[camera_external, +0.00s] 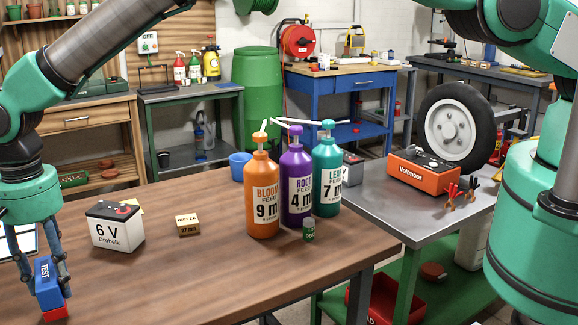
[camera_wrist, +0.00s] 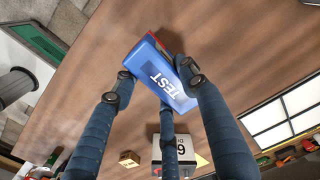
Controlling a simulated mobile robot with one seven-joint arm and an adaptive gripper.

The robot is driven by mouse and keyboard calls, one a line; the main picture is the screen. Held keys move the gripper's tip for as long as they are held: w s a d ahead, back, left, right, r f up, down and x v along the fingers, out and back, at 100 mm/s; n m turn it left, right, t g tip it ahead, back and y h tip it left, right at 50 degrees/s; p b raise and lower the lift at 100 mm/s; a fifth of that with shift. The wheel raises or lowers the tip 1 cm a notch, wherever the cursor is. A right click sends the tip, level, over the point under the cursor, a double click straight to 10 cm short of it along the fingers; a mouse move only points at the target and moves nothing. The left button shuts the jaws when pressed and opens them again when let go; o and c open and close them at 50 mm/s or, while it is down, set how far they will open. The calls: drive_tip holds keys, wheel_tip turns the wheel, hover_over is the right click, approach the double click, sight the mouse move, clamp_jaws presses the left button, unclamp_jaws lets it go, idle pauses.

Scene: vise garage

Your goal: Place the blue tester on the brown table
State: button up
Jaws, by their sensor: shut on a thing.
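The blue tester (camera_external: 45,281), marked TEST and with a red end, is upright between the fingers of my gripper (camera_external: 39,268) at the lower left of the external view. Its red end points down at the brown table (camera_external: 170,285); I cannot tell whether it touches the top. In the wrist view, the tester (camera_wrist: 150,75) is clasped by the dark fingers of my gripper (camera_wrist: 155,88), with the brown table (camera_wrist: 215,40) behind it.
A white 6 V battery (camera_external: 115,227) and a small cardboard box (camera_external: 188,225) stand right of my gripper. Orange (camera_external: 262,198), purple (camera_external: 297,187) and teal (camera_external: 327,175) pump bottles stand farther right. A tablet-like panel (camera_wrist: 283,113) lies at the wrist view's right. The front middle table is clear.

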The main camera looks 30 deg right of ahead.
sight(51, 269)
drive_tip(key=shift+f, duration=0.1)
drive_tip(key=shift+f, duration=1.6)
drive_tip(key=shift+f, duration=0.15)
drive_tip(key=o, duration=1.3)
wheel_tip(51, 269, up, 12)
drive_tip(key=shift+r, duration=0.1)
drive_tip(key=shift+w+r, duration=0.1)
